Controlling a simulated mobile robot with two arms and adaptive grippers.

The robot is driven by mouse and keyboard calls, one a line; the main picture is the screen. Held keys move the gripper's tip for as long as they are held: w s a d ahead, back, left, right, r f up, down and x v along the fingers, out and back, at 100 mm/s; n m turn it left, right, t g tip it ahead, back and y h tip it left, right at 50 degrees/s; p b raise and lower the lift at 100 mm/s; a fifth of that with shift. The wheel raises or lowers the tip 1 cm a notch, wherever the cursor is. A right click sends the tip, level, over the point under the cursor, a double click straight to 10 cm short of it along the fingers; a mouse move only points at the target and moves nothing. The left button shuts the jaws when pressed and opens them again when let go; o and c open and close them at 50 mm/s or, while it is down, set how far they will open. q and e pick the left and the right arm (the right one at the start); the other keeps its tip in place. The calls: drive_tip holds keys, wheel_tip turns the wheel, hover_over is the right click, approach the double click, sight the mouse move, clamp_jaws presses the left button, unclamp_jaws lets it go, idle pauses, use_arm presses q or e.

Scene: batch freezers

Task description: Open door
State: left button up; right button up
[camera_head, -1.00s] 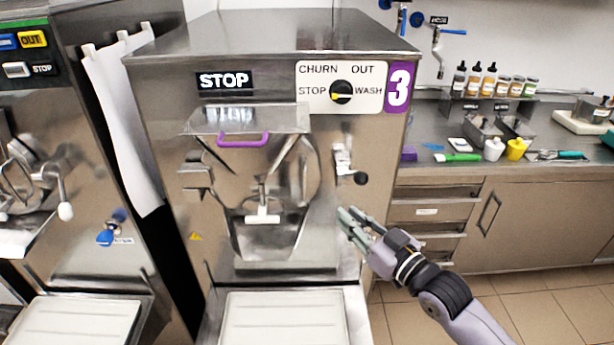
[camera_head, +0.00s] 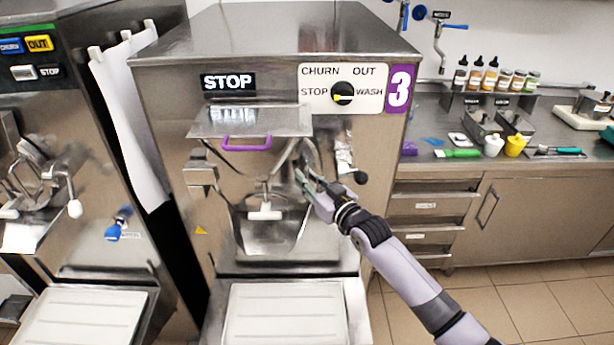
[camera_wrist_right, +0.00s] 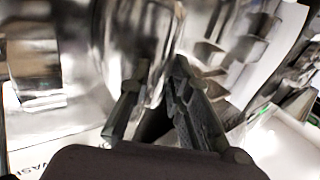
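The freezer door (camera_head: 262,238) is a metal, bucket-shaped front with a white T-shaped handle (camera_head: 264,215) on the middle of machine 3. A latch with a black knob (camera_head: 361,178) sits to the right of the door. My right gripper (camera_head: 302,178) is in front of the door's right edge, left of the latch. In the right wrist view, its two dark fingers (camera_wrist_right: 150,95) are apart, with the shiny curved metal of the door (camera_wrist_right: 140,45) just beyond the tips. I cannot tell whether they touch it. My left gripper is not in view.
A hinged metal lid with a purple handle (camera_head: 246,143) is above the door. A white tray (camera_head: 285,312) lies below. Another freezer (camera_head: 40,200) stands at left, with a white cloth (camera_head: 130,120) between. A counter (camera_head: 520,165) with bottles is at right.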

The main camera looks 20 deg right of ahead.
drive_tip(key=shift+w, duration=0.1)
drive_tip(key=shift+c, duration=0.2)
clamp_jaws()
idle(0.5)
